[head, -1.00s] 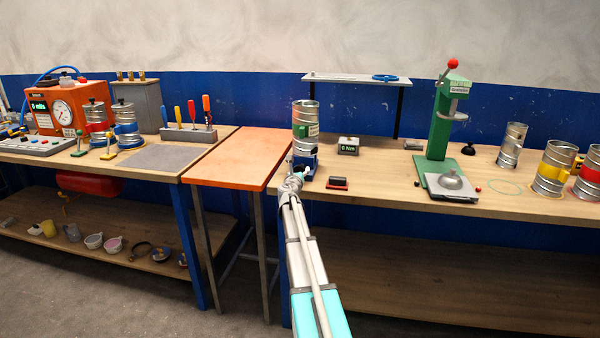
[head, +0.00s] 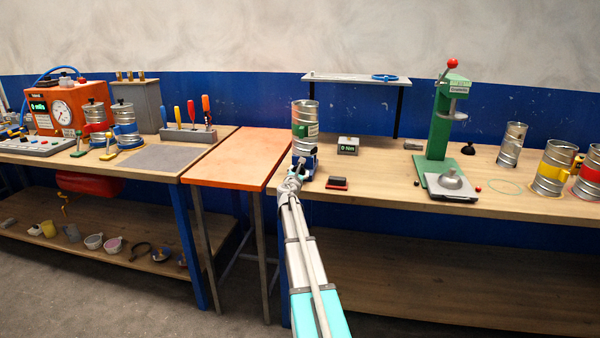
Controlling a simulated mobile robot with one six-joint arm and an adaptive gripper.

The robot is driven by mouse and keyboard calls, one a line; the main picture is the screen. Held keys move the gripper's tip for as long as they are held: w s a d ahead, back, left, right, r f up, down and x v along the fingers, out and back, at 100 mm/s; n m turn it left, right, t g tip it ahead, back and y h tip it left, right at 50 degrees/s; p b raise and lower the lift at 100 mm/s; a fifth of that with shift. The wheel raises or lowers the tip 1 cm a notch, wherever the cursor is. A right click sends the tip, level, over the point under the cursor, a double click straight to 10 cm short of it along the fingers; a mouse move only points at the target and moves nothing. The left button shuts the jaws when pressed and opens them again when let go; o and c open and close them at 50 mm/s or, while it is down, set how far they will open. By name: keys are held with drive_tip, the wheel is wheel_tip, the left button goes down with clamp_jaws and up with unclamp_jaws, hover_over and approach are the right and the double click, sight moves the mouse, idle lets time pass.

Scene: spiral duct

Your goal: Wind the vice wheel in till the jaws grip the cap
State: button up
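A small blue vice (head: 311,158) stands at the left end of the right bench. A silver spiral duct piece (head: 304,113) with a green label stands upright just above it; I cannot tell whether the jaws touch it. My gripper (head: 297,172) is at the near side of the vice, low and close against it. Its fingers are too small and overlapped to show whether they are open or shut. The vice wheel and the cap cannot be made out; my gripper and arm cover the near side of the vice.
A torque display (head: 348,146) stands right of the vice, and a dark block on a red base (head: 337,183) lies in front. A green press (head: 440,130) stands farther right. An orange side table (head: 240,155) to the left is clear.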

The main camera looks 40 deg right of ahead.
drive_tip(key=shift+a+m, duration=0.15)
drive_tip(key=shift+m, duration=0.65)
drive_tip(key=o, duration=1.1)
drive_tip(key=shift+c, duration=0.2)
drive_tip(key=shift+s, duration=0.1)
drive_tip(key=v, duration=1.1)
drive_tip(key=shift+s+a, duration=0.25)
drive_tip(key=shift+a, duration=0.05)
